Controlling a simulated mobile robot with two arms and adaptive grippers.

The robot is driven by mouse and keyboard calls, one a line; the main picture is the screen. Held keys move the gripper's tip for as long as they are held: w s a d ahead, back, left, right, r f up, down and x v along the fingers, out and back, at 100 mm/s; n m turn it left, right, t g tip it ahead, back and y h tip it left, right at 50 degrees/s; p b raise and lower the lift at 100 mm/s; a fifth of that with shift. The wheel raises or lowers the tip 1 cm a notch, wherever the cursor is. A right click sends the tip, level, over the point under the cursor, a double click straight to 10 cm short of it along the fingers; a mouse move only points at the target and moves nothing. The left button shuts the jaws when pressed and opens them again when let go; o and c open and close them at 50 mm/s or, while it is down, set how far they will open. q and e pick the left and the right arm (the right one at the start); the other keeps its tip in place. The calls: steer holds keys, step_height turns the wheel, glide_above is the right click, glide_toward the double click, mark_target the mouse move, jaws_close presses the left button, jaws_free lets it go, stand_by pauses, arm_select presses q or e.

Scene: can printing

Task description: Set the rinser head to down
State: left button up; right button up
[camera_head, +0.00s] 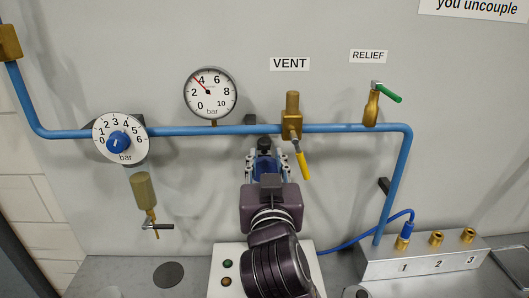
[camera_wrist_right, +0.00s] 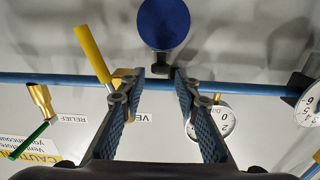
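A blue round head on a short dark stem, which I take to be the rinser head (camera_head: 265,167), shows below the blue pipe in the head view. In the wrist view the rinser head (camera_wrist_right: 163,24) is a blue disc at the top, and its dark stem (camera_wrist_right: 161,66) lies between my fingertips. My right gripper (camera_head: 265,163) is open around it in the head view, with a finger on each side. In the wrist view the right gripper (camera_wrist_right: 160,77) has gaps beside the stem; contact is not clear. My left gripper is out of view.
A vent valve (camera_head: 291,118) with a yellow handle (camera_head: 302,160) is close at the right. A gauge (camera_head: 210,95), a regulator dial (camera_head: 121,138) and a green-handled relief valve (camera_head: 372,105) are on the wall pipe. A numbered manifold (camera_head: 420,262) stands at the lower right.

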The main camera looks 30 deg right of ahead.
mark_target(265, 146)
steer(key=w+b, duration=0.1)
steer(key=b, duration=0.2)
steer(key=shift+w+d+f, duration=0.35)
steer(key=shift+w, duration=0.05)
steer(key=p+x, duration=0.1)
steer(key=r+p+x, duration=0.1)
steer(key=x, duration=0.1)
steer(key=shift+w+d, duration=0.15)
steer(key=shift+w, duration=0.15)
steer(key=shift+w+d+f, duration=0.15)
steer(key=shift+w+d, duration=0.2)
steer(key=shift+w, duration=0.25)
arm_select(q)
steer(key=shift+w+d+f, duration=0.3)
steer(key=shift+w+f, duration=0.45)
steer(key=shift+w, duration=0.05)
arm_select(e)
steer(key=shift+a, duration=0.1)
steer(key=shift+c, duration=0.4)
jaws_close()
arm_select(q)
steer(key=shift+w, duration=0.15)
